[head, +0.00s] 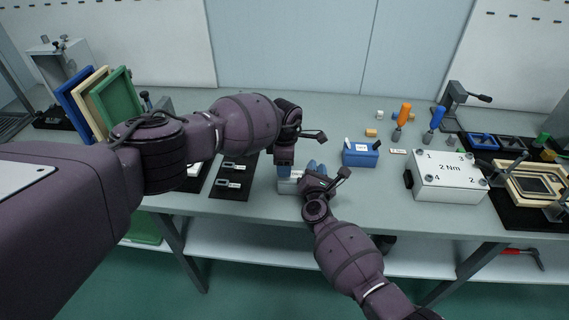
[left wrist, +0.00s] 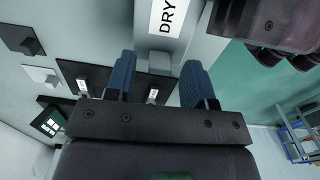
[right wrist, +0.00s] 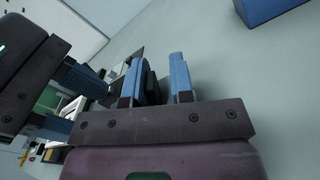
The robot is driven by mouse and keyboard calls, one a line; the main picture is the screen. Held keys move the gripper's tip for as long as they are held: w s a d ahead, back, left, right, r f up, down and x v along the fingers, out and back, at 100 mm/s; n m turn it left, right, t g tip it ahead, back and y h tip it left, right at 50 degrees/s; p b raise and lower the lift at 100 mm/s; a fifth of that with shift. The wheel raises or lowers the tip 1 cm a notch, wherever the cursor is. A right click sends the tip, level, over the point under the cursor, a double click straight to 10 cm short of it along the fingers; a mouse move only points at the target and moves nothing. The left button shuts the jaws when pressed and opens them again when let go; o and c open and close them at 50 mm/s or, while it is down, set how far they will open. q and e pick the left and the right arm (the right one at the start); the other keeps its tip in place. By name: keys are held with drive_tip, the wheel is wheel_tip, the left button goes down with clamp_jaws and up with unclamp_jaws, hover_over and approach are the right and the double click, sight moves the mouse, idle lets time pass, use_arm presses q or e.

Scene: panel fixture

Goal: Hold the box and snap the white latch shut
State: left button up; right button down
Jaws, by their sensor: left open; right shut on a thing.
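A small light grey box (head: 289,186) stands near the table's front edge, mostly covered by my grippers in the head view. In the left wrist view the box (left wrist: 155,42) shows a white label reading DRY. My left gripper (left wrist: 158,80) is open above the box, its blue fingers apart with a pale part of the box between them. My right gripper (head: 315,168) is at the box's right side, shut on it; its fingers (right wrist: 160,72) show a dark part between them. I cannot make out the white latch for certain.
A blue box (head: 360,154) stands just right of my right gripper. A white 2 Nm block (head: 448,178) is further right. A black mat (head: 232,190) with small parts lies to the left. Orange- and blue-handled tools (head: 403,115) stand behind.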

use_arm(q)
drive_tip(key=shift+f, duration=0.1)
drive_tip(key=shift+c, duration=0.3)
clamp_jaws()
drive_tip(key=shift+s+d+f+y, duration=0.1)
drive_tip(key=shift+d+f+y, duration=0.1)
drive_tip(key=shift+y, duration=0.35)
drive_tip(key=shift+s+d+f+y, duration=0.1)
drive_tip(key=shift+d+y, duration=0.05)
drive_tip(key=shift+y, duration=0.4)
drive_tip(key=shift+d+r+y, duration=0.1)
drive_tip(key=shift+y, duration=0.2)
drive_tip(key=shift+o, duration=0.3)
unclamp_jaws()
drive_tip(key=shift+r, duration=0.1)
drive_tip(key=shift+w, duration=0.1)
drive_tip(key=shift+r, duration=0.1)
